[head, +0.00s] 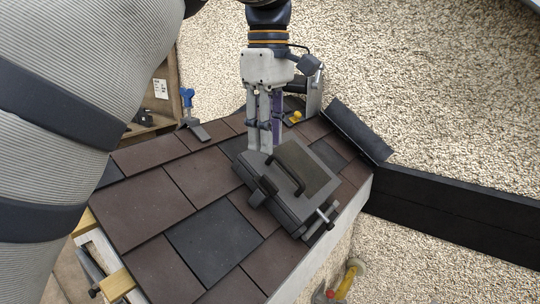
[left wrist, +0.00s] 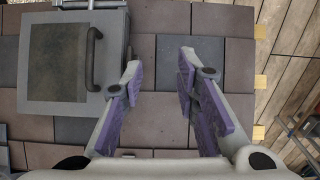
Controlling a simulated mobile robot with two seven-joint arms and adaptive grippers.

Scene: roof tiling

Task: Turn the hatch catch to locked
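The hatch (head: 312,172) is a dark grey raised square lid with a black bar handle (head: 287,168). It lies closed on the sloping tiled roof. A dark block (head: 263,190) sits at its left front edge and a metal bar with a round end (head: 325,218) at its right front edge; I cannot tell which is the catch, or its setting. My left gripper (head: 266,142) is just behind the hatch, fingers pointing down. In the left wrist view the hatch (left wrist: 66,62) is left of the gripper (left wrist: 160,68), which is open with only tiles between its fingers. My right gripper is out of view.
Brown and dark tiles (head: 145,204) surround the hatch. A blue-handled tool (head: 188,105), a yellow knob (head: 296,117) and a grey upright fixture (head: 316,95) are behind. A black board (head: 450,200) runs off right. Wooden battens (head: 115,285) show at the left edge.

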